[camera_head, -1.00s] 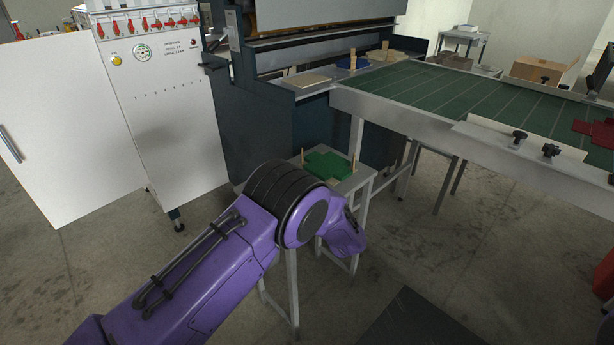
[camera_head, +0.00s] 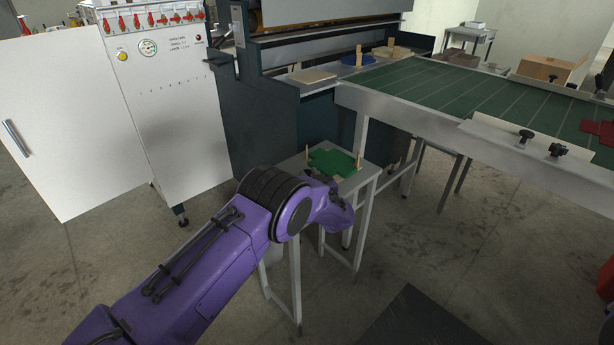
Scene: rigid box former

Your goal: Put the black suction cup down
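My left arm comes in from the lower left and reaches over the small stand (camera_head: 362,181). My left gripper (camera_head: 319,178) is mostly hidden behind my own purple wrist; only a small dark part shows by the stand's top. I cannot tell whether it is open or shut, or whether it holds anything. I cannot make out the black suction cup in this view. My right gripper is not in view.
A green cross-shaped sheet (camera_head: 333,162) lies on the stand between wooden pegs. Behind is a dark machine (camera_head: 265,120). A green conveyor table (camera_head: 430,92) extends right, with a red piece (camera_head: 597,131). A white control cabinet (camera_head: 172,110) stands left.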

